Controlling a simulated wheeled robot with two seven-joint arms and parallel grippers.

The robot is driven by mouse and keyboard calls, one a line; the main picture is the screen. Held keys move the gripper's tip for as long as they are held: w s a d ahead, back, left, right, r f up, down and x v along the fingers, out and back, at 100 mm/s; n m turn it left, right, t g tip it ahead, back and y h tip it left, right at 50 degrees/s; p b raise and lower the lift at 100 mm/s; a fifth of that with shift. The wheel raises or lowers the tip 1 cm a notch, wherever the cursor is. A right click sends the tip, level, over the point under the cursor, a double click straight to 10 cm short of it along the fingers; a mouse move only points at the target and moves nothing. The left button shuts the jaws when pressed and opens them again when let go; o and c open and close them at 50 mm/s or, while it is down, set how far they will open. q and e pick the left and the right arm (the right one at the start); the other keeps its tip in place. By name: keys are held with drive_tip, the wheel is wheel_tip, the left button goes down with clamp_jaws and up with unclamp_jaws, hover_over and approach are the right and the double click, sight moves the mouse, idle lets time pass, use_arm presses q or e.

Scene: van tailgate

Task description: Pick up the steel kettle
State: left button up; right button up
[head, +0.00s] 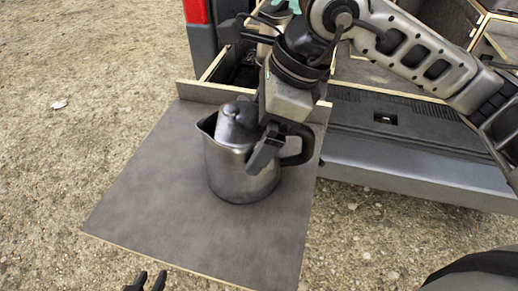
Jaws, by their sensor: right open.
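The steel kettle (226,172) stands upright on a grey board (150,200). Its spout points left and its dark handle (303,148) is on the right. My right gripper (266,150) comes down from above, in front of the kettle's right side, close to the handle. It is open; one finger shows clearly and the other is hidden. I cannot tell whether it touches the kettle. My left gripper (148,282) shows only its dark fingertips at the bottom edge, apart and empty, away from the kettle.
The board has free room left of and in front of the kettle. Behind it are the van's open drawer (215,68), another metal vessel (268,45) partly hidden by my arm, and the grey bumper (420,175). Gravel ground lies around.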

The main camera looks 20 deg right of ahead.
drive_tip(key=shift+c, duration=0.3)
drive_tip(key=c, duration=1)
drive_tip(key=shift+c, duration=1.1)
drive_tip(key=shift+r, duration=0.15)
